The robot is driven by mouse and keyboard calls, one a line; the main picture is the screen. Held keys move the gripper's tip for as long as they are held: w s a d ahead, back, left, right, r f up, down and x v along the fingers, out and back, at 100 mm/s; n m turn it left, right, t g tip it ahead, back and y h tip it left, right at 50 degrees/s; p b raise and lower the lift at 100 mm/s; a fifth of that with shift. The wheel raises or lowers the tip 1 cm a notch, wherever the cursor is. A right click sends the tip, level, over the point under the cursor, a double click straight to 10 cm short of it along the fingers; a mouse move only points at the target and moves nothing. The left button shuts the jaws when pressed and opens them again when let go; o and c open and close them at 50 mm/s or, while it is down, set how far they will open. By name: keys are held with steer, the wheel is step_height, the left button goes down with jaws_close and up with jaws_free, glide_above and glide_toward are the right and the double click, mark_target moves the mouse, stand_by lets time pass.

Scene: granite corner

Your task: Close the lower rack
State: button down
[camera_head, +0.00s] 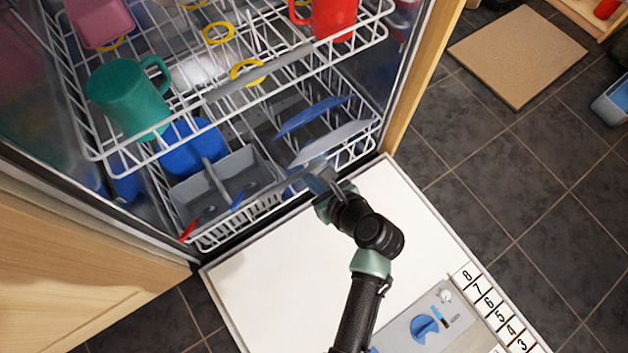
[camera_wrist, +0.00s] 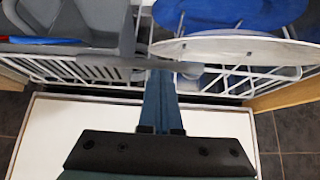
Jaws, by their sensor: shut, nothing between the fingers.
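The lower rack (camera_head: 357,152) is a white wire basket inside the dishwasher, with its front edge close to the open door's hinge. It holds blue and white plates and a grey cutlery basket (camera_head: 222,185). My gripper (camera_head: 316,184) is shut and empty at the rack's front, by the grey handle bar (camera_head: 277,186). In the wrist view, the fingertips (camera_wrist: 160,72) overlap the handle bar (camera_wrist: 95,61) across the rack front (camera_wrist: 80,78). I cannot tell whether they touch it.
The open door (camera_head: 270,270) lies flat below my arm, with a control panel at its outer end. The upper rack (camera_head: 225,95) is pulled out above, holding a green mug (camera_head: 125,95) and a red mug (camera_head: 333,16). Wooden cabinet panels (camera_head: 85,255) flank the opening.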

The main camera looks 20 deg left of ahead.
steer(key=shift+w+a+r+p, duration=0.25)
steer(key=shift+w+a+p, duration=0.3)
steer(key=shift+p, duration=0.4)
steer(key=shift+w+a+f+p, duration=0.2)
steer(key=shift+a+f+p, duration=0.1)
steer(key=shift+a, duration=0.2)
